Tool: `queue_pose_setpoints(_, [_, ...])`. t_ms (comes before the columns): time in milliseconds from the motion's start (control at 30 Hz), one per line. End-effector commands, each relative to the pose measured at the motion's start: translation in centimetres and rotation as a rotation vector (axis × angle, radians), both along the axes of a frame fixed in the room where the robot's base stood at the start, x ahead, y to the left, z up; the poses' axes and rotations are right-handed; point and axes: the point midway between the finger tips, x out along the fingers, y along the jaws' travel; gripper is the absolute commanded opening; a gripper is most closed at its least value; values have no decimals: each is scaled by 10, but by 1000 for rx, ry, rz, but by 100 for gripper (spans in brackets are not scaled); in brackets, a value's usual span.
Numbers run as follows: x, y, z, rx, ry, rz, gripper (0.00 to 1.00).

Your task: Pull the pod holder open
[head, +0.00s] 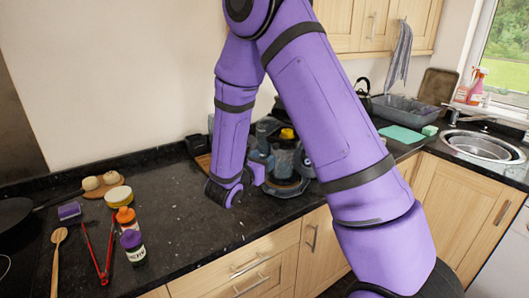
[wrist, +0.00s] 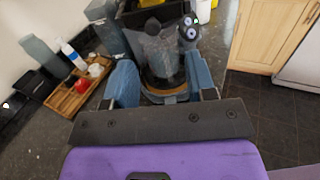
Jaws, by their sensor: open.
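A dark grey coffee machine (wrist: 165,45) with round buttons on one side fills the upper middle of the wrist view. I cannot clearly tell the pod holder apart from the machine's dark front. My gripper (wrist: 162,78) is open, its two blue-grey fingers apart and pointing at the machine, one to each side of its lower front. No contact can be made out. In the head view my gripper (head: 268,163) is close beside the machine.
A wooden tray (wrist: 68,103) with bottles and small containers lies left of the machine in the wrist view.

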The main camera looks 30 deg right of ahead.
Motion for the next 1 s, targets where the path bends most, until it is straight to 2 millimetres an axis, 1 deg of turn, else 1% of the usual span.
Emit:
queue_pose_setpoints(33, [3, 2, -4, -9, 9, 14, 51])
queue_pose_setpoints(100, [5, 2, -7, -15, 13, 26, 51])
queue_pose_setpoints(233, [10, -6, -7, -18, 12, 28, 51])
queue_pose_setpoints(700, [46, -73, -7, -16, 12, 25, 51])
queue_pose_setpoints(800, [51, -83, -7, -16, 12, 26, 51])
queue_pose_setpoints(1000, [56, -91, -6, -16, 12, 28, 51])
